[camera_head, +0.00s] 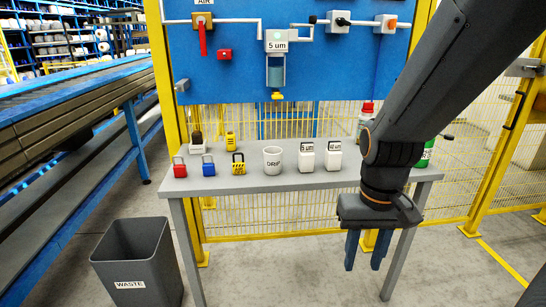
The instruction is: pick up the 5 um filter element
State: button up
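Two white blocks with labelled tops stand side by side on the grey table (255,183). The left block (306,161) has a small label that seems to read 5 um. The right block (334,160) has a label that seems to read 40 um. My gripper (366,250) hangs in front of the table's right part, lower in the picture than the blocks and to their right. Its blue fingers point down, apart, with nothing between them. My arm hides part of the table's right end.
A white DRIP cup (272,160) stands left of the blocks. Red (180,168), blue (208,167) and yellow (238,167) padlocks sit further left. A red-capped bottle (366,115) is behind my arm. A WASTE bin (138,265) stands on the floor at left. A blue panel (235,65) rises behind.

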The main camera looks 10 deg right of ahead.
aim_at(306, 158)
jog(key=u, duration=0.15)
jog(key=i, duration=0.6)
jog(key=z, duration=0.65)
jog(key=i, duration=0.65)
jog(key=z, duration=0.65)
